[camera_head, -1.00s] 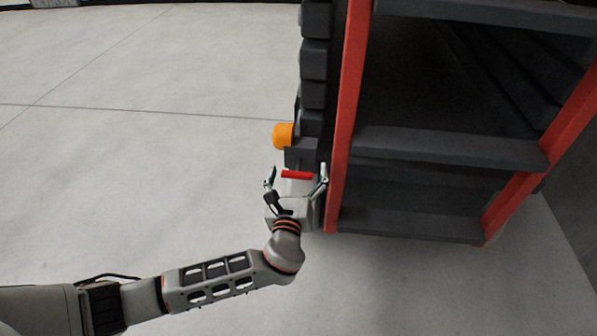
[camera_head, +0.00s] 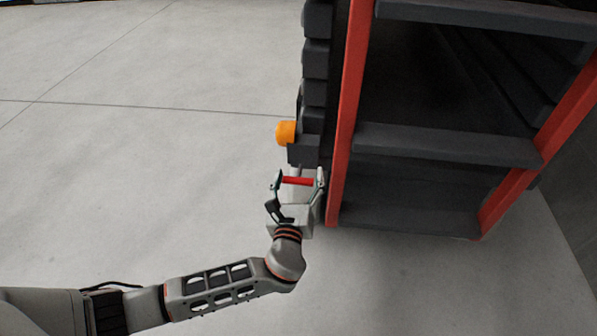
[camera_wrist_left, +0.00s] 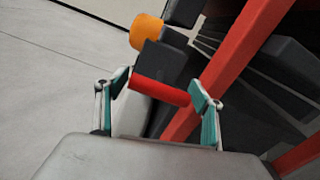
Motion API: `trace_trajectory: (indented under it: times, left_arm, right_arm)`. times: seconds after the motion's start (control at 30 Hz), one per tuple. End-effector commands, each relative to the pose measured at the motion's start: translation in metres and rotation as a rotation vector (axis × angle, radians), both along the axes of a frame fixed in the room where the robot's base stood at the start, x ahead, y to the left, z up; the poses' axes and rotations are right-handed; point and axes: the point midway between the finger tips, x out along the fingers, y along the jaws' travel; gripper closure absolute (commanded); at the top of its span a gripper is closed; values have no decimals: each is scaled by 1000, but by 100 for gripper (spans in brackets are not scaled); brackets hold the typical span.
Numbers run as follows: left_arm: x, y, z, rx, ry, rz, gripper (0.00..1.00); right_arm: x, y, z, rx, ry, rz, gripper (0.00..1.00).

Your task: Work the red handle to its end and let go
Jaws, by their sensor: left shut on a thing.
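The red handle (camera_head: 298,181) is a short red bar at the lower left side of a dark rack with red posts. In the left wrist view the handle (camera_wrist_left: 160,90) spans between the teal finger pads of the left gripper (camera_wrist_left: 161,92), slightly tilted. What the handle is fixed to is mostly hidden behind it. My right gripper is not in view.
An orange cylinder (camera_head: 286,132) sticks out of the rack's side just beyond the handle. A red post (camera_head: 346,120) stands close right of my gripper. The dark shelves (camera_head: 440,145) lie further right. The grey floor (camera_head: 130,180) to the left is clear.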

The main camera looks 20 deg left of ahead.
Motion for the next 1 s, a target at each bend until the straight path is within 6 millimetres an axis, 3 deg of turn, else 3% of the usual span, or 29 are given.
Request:
trace_trajectory:
  times: [0.17,0.2,0.27,0.67,1.0]
  left_arm:
    - [-1,-1,-2,2,3,0,71]
    - [-1,-1,-2,2,3,0,30]
    - [-1,-1,-3,2,3,0,15]
    - [-4,-2,-2,1,1,-1,15]
    - [-51,-15,-2,-1,4,-1,15]
  right_arm:
    - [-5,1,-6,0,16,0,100]
    - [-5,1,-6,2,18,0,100]
    - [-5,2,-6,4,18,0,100]
    - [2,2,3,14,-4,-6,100]
    - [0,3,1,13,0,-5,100]
